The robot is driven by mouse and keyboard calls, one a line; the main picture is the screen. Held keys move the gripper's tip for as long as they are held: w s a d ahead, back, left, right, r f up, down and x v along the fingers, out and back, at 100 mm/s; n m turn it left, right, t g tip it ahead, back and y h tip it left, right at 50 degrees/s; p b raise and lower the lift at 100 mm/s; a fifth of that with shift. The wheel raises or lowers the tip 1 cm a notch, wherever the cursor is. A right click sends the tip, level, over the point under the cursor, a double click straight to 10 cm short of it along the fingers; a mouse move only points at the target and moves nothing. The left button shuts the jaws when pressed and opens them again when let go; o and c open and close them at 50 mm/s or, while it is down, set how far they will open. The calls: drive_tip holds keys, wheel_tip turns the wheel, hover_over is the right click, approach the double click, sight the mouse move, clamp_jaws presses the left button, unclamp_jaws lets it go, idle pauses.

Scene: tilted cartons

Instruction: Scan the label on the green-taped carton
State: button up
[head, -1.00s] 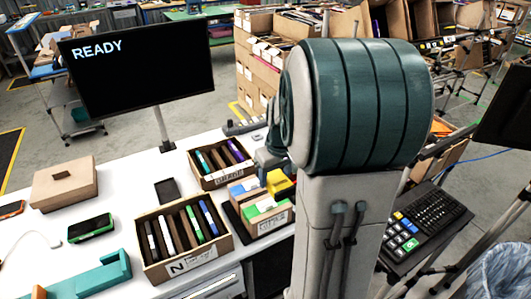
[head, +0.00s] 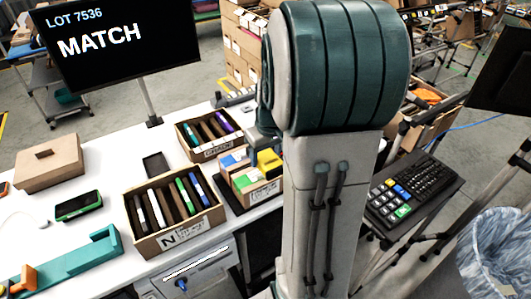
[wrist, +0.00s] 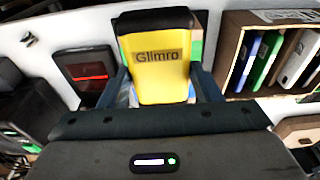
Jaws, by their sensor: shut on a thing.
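The yellow scanner, lettered "Glimro" (wrist: 160,88), is held between the two fingers of my gripper (wrist: 162,70) in the wrist view. In the head view the yellow scanner (head: 269,161) is just above and beside the group of small cartons, partly behind my arm. The green-taped carton (head: 244,181) is in that group, with a white label on the front side. A blue-taped carton (head: 233,159) sits behind it. In the wrist view the scanner hides most of the cartons; a strip of green shows beside it. The monitor (head: 115,42) reads "LOT 7536 MATCH".
Two open boxes of slim coloured items, a near one (head: 205,225) and a far one (head: 190,140), stand left of the cartons. A keypad (head: 412,195) is at right.

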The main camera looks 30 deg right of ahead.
drive_tip(key=shift+r+p, duration=1.75)
drive_tip(key=shift+r, duration=0.85)
